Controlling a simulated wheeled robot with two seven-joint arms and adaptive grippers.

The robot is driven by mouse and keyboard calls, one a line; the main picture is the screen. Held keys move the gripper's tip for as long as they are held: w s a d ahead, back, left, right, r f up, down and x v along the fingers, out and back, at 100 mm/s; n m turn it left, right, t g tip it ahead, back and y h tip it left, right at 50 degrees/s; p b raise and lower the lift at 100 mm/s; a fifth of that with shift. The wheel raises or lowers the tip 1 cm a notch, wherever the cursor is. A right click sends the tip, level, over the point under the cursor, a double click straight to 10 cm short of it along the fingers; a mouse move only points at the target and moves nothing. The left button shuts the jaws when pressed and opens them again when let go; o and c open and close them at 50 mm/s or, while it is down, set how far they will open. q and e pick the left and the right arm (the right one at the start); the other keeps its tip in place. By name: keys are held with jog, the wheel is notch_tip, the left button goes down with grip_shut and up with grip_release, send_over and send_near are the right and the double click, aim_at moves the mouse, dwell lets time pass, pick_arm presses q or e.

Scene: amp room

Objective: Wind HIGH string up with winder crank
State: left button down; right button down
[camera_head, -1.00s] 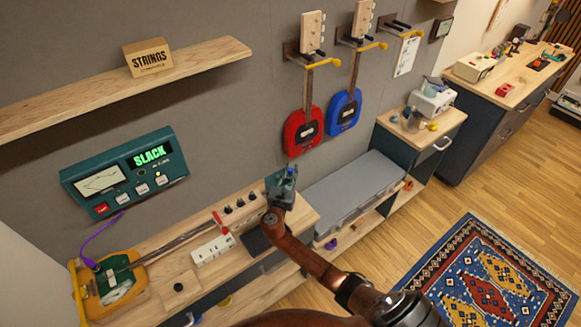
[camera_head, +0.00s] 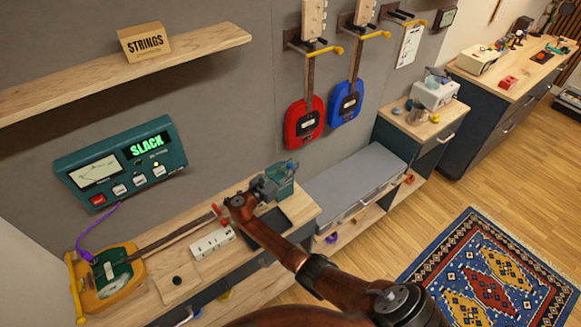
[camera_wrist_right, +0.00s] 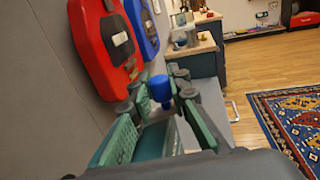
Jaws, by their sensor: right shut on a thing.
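A yellow-and-green stringed instrument (camera_head: 117,274) lies on the wooden bench at the left, its dark neck (camera_head: 180,233) running right to a red-tipped end. My right gripper (camera_head: 284,178) is above the bench's right part, its teal fingers pointing right. It is shut on a blue-knobbed piece, apparently the winder crank; the blue knob (camera_wrist_right: 160,88) shows between the fingers in the right wrist view. The gripper is apart from the instrument. The tuner box (camera_head: 122,168) on the wall reads SLACK. My arm hides part of the bench near the neck's end. My left gripper is out of view.
A white power strip (camera_head: 211,242) lies in front of the neck. Red (camera_head: 305,122) and blue (camera_head: 345,102) instruments hang on the wall behind. A grey padded box (camera_head: 358,178) is right of the bench. A shelf (camera_head: 205,48) holds a STRINGS box (camera_head: 145,42).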

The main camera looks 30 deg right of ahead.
jog(key=c, duration=1.8)
grip_release()
jog(key=v, duration=1.2)
